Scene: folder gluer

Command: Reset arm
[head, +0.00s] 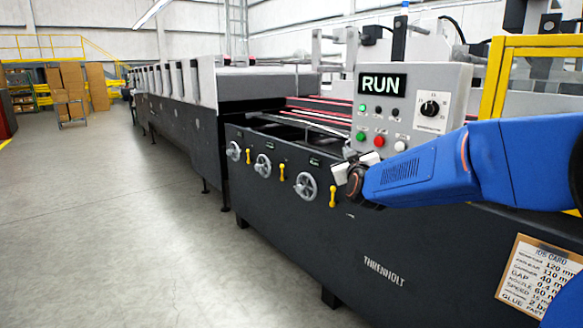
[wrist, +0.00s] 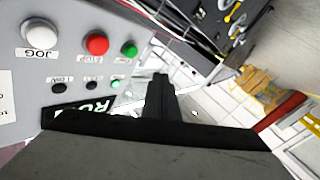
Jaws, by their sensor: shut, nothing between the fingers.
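My blue arm (head: 425,178) reaches in from the right in the head view, in front of the folder gluer (head: 300,240). My gripper (head: 350,180) is at its end, just below and left of the control panel (head: 440,85). In the wrist view the gripper (wrist: 160,90) shows as dark fingers held together, with nothing between them. The panel's display reads RUN. In the wrist view, the white JOG button (wrist: 40,35), the red button (wrist: 97,44) and the green button (wrist: 129,49) lie to the left of the fingers. The fingers appear apart from these buttons.
Several handwheels (head: 305,186) and yellow levers (head: 332,196) line the machine's front. A job card (head: 540,278) hangs at the lower right. A yellow guard frame (head: 495,80) stands at right. Cardboard stacks (head: 72,85) are far back left. The floor (head: 120,230) at left is clear.

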